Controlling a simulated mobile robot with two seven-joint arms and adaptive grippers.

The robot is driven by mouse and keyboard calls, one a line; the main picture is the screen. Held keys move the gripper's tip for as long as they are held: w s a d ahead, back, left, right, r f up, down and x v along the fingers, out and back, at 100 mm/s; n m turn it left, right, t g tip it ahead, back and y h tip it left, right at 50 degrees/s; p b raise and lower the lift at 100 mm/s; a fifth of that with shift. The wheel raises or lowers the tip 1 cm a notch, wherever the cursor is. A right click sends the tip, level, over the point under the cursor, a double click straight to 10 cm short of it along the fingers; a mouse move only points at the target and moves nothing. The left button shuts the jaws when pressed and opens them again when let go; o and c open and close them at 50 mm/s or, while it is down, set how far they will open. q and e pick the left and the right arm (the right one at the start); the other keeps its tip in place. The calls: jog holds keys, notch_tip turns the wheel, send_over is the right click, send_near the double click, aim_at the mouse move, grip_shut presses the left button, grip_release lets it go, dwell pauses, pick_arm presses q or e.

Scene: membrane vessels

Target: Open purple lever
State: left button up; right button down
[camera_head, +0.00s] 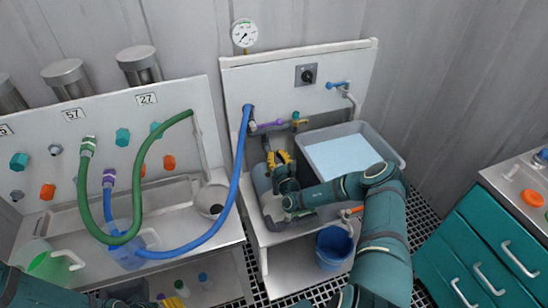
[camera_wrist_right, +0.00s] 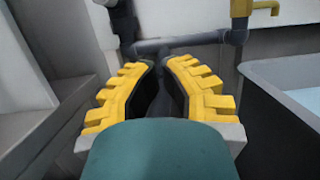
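The purple lever (camera_head: 270,125) sits on the pipework along the back panel of the right-hand sink unit, between the blue hose's top end and a brass fitting. It lies roughly level. My right gripper (camera_head: 279,157), with yellow fingers, is below the lever and apart from it. In the right wrist view its fingers (camera_wrist_right: 160,64) are parted by a narrow gap with nothing held. The lever cannot be made out in that view. My left gripper (camera_head: 170,301) shows only as small yellow parts at the bottom edge.
A blue hose (camera_head: 237,175) hangs just left of my right gripper. A grey basin (camera_head: 392,150) stands to its right. A brass tap (camera_wrist_right: 240,20) is up right in the wrist view. An orange-handled valve (camera_head: 352,210) and blue bucket (camera_head: 331,262) are lower right.

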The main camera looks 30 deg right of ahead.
aim_at(267, 125)
pick_arm(q)
jog(key=shift+f+b, duration=0.55)
jog(key=shift+f, duration=0.2)
pick_arm(e)
jog(key=w+d+r, duration=0.1)
jog(key=w+r, duration=0.4)
jog(key=w, duration=0.1)
jog(key=shift+r, duration=0.3)
pick_arm(q)
jog(key=shift+a+r, duration=0.1)
jog(key=shift+a, duration=0.05)
pick_arm(e)
jog(key=shift+w+d, duration=0.1)
jog(key=shift+d, duration=0.15)
pick_arm(q)
jog(key=shift+a+r, duration=0.15)
jog(key=shift+a, duration=0.35)
pick_arm(e)
jog(key=shift+r+n+y, duration=0.2)
jog(key=shift+n+y, duration=0.1)
jog(key=shift+n, duration=0.3)
jog(key=shift+d, duration=0.1)
pick_arm(q)
jog(key=shift+a+p, duration=0.2)
jog(key=shift+p, duration=0.1)
pick_arm(e)
jog(key=shift+r, duration=0.1)
